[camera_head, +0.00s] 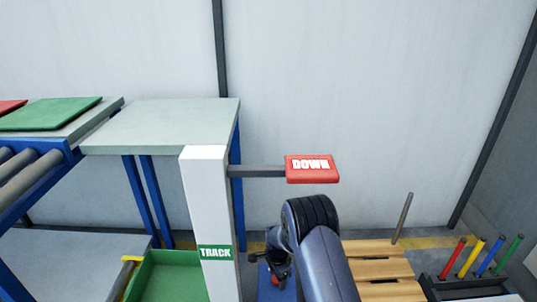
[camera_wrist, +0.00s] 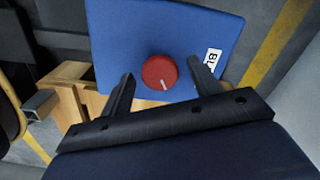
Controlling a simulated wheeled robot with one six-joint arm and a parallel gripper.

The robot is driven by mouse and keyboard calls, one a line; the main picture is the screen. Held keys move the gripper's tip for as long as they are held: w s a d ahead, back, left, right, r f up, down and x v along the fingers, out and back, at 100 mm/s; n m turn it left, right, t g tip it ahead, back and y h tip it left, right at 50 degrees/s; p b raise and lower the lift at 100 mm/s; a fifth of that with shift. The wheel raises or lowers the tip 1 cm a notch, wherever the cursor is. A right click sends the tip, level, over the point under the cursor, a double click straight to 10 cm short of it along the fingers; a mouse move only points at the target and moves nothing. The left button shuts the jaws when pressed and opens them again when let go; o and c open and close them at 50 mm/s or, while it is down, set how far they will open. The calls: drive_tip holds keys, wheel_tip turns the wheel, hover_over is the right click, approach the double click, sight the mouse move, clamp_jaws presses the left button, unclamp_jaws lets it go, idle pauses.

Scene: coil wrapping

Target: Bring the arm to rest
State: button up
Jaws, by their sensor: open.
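My gripper (camera_wrist: 160,88) is open in the wrist view, its two black fingers apart with nothing between them. I cannot tell the distance between the fingertips and the knob. In the head view my arm (camera_head: 318,235) reaches up from the bottom, and my gripper (camera_head: 262,262) shows only in part, pointing down by the blue panel (camera_head: 270,285).
A white post (camera_head: 207,210) labelled TRACK carries a red DOWN sign (camera_head: 312,168) above my arm. A grey-topped table (camera_head: 160,120) and a roller conveyor (camera_head: 30,175) stand left. A wooden pallet (camera_head: 380,270) and a rack of coloured rods (camera_head: 470,285) lie right. A green bin (camera_head: 165,275) is low left.

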drive_tip(key=m+p, duration=0.1)
drive_tip(key=m, duration=0.6)
drive_tip(key=m+p, duration=0.2)
drive_tip(key=m, duration=0.2)
drive_tip(key=shift+r+m, duration=0.1)
drive_tip(key=shift+m, duration=0.2)
drive_tip(key=shift+m+p, duration=0.5)
drive_tip(key=shift+m, duration=0.4)
drive_tip(key=shift+s, duration=0.1)
